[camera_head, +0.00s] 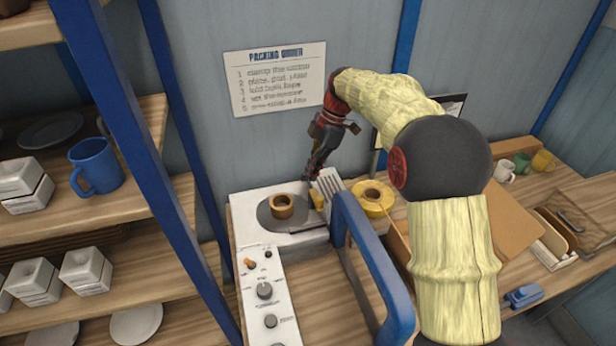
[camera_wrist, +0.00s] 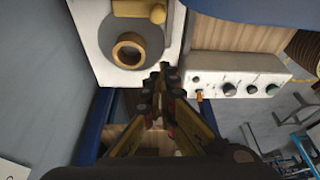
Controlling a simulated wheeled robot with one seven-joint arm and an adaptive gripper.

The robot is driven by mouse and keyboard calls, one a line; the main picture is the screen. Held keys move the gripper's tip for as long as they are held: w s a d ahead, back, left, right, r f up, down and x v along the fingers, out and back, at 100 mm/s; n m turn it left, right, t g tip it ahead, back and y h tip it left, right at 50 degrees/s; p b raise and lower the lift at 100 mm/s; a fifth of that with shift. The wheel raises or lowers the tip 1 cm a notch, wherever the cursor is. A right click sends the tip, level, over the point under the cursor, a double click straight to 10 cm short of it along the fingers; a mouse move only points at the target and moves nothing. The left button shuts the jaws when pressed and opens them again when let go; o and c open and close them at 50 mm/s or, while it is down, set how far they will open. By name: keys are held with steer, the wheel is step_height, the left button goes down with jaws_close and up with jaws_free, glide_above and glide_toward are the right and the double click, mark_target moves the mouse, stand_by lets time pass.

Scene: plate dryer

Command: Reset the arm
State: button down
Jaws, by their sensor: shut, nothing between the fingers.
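My arm reaches in from the right in the head view, wrapped in a pale yellow cover. My gripper (camera_head: 315,172) points down over the white machine (camera_head: 245,212), near its grey round plate and slatted grey part. In the wrist view my gripper (camera_wrist: 162,72) is shut, with its fingertips together and nothing between them. A brown ring-shaped piece (camera_head: 282,206) sits on the grey round plate (camera_head: 268,222), left of my gripper and apart from it. It also shows in the wrist view (camera_wrist: 129,50). A yellow handle (camera_wrist: 140,10) lies beside it.
A blue bar (camera_head: 372,265) rises in front of the machine. A control panel (camera_head: 268,305) with knobs extends toward me. A yellow tape roll (camera_head: 373,198) lies right of the machine. Shelves with a blue mug (camera_head: 97,167) and white boxes stand left, behind a blue post (camera_head: 125,130).

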stand_by(0.4)
steer(key=s+d+r+m+t+h, duration=0.1)
steer(key=s+d+r+m, duration=0.1)
steer(key=s+r+m, duration=0.3)
steer(key=s+d+r+m+t+b, duration=0.1)
steer(key=s+d+r+m, duration=0.1)
steer(key=s, duration=0.5)
steer(key=s+d+r+m+t+h, duration=0.1)
steer(key=s+d+r+m+t, duration=0.1)
steer(key=s+d+r+m, duration=0.3)
steer(key=s+d+f+m+t+h, duration=0.1)
steer(key=s+f+m, duration=0.2)
steer(key=s, duration=0.7)
steer(key=s+d+f+m+t+b, duration=0.1)
steer(key=s+d+f+m, duration=0.1)
steer(key=s+m, duration=0.4)
steer(key=s+f, duration=0.1)
steer(key=s, duration=0.2)
steer(key=shift+s+f+t+h, duration=0.25)
steer(key=shift+s+t+h, duration=0.15)
